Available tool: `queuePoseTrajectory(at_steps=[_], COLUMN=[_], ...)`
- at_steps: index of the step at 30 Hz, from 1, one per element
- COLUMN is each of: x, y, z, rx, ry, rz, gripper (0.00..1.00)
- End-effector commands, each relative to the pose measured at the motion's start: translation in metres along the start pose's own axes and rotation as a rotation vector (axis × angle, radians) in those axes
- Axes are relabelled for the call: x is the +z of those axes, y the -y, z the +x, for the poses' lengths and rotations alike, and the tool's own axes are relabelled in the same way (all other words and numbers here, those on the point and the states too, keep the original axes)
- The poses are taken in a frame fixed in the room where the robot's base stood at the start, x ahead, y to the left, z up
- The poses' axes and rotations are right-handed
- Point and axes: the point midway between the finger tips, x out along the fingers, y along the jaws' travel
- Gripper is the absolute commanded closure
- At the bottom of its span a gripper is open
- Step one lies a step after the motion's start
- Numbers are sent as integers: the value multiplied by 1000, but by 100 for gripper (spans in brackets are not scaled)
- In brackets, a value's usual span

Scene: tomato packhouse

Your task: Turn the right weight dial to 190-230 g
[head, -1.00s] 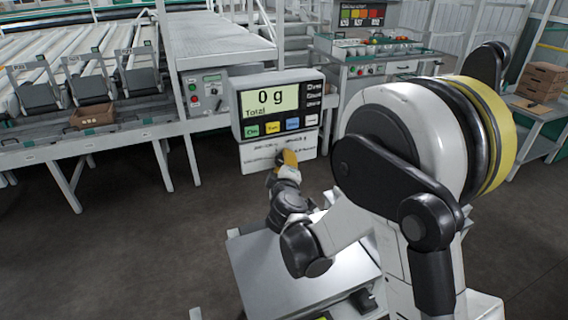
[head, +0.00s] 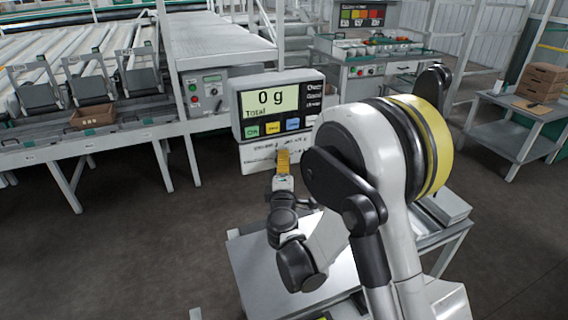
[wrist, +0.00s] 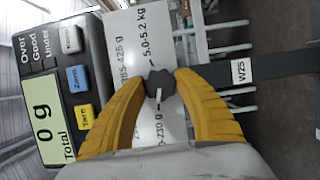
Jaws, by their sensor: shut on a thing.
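A dark, faceted dial (wrist: 159,84) is on the white label plate in the wrist view. My gripper's yellow fingers (wrist: 160,88) close around it from both sides. The dial's white pointer mark points down in that view, toward a partly hidden label ending "0-230 g" (wrist: 147,141). Labels "5.0-5.2 kg" (wrist: 147,33) and one ending "425 g" are beside the dial. In the head view my gripper (head: 283,155) is against the white plate (head: 255,154) under the scale display (head: 272,101), hiding the dial. The display reads "0 g Total".
A metal platform (head: 250,275) stands below my arm. A roller conveyor with several bins (head: 88,88) is at the left. A cart with cartons (head: 541,80) is at the right. Bare floor lies at the lower left.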

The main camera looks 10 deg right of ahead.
Motion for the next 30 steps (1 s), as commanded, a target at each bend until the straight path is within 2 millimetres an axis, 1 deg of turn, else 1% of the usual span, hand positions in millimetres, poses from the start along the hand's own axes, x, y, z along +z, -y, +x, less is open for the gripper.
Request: queuePoseTrajectory(at_steps=[8, 9, 10, 11, 20, 23, 26, 30], x=[-2, -1, -1, -1, 0, 0, 0, 1], y=[0, 0, 0, 0, 0, 0, -1, -2], z=[0, 0, 0, 0, 0, 0, 0, 0], rx=[-1, -1, -1, -1, -2, -14, -44, -114], ry=[-4, -4, -3, -3, -1, -1, 0, 1], rz=[1, 1, 1, 1, 4, 33, 107, 275], gripper=[93, 54, 44, 38, 38, 38, 38, 38])
